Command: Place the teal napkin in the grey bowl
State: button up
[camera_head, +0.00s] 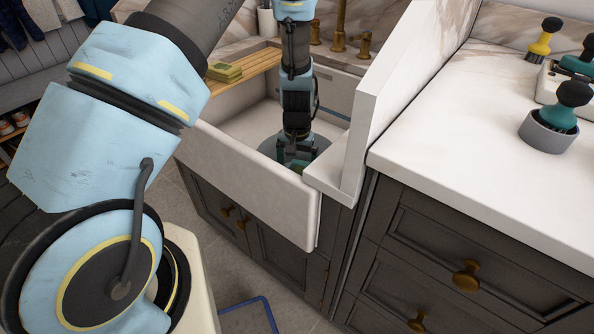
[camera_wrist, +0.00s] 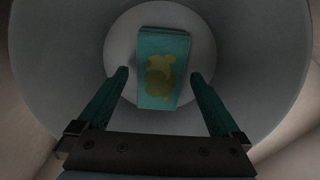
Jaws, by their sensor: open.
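The teal napkin (camera_wrist: 163,68), a folded block with a yellow-green pattern, lies in the grey bowl (camera_wrist: 255,75) on its pale round bottom. In the head view a little of the napkin (camera_head: 299,166) shows below my gripper, and the bowl (camera_head: 268,148) stands inside the sink, partly hidden by my gripper. My gripper (camera_wrist: 160,82) is open, with its two fingers apart on either side of the napkin's near part in the wrist view. Gaps show between the fingers and the napkin. In the head view my gripper (camera_head: 297,160) points down into the bowl.
The white sink (camera_head: 245,190) has a high front wall, and a white raised panel (camera_head: 400,75) rises at its right. A wooden rack (camera_head: 250,68) with a folded green-yellow cloth (camera_head: 224,71) spans the back left. Brushes and a grey cup (camera_head: 547,132) stand on the right counter.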

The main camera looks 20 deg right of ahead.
notch_tip(320, 180, up, 11)
jog(key=shift+b, duration=0.3)
dwell(0.4)
jog(key=s+a+r+n+p, duration=0.1)
jog(key=a+r+n+p, duration=0.1)
jog(key=a+r, duration=0.4)
jog(key=s+a+r+n+t+p, duration=0.1)
jog(key=a+r, duration=0.6)
jog(key=a, duration=0.7)
jog(key=s+a+r+n+p, duration=0.2)
jog(key=a+r, duration=0.5)
jog(key=a, duration=0.4)
jog(key=shift+s+n+t+p, duration=0.15)
jog(key=shift+n+t+p, duration=0.15)
jog(key=shift+n+p, duration=0.6)
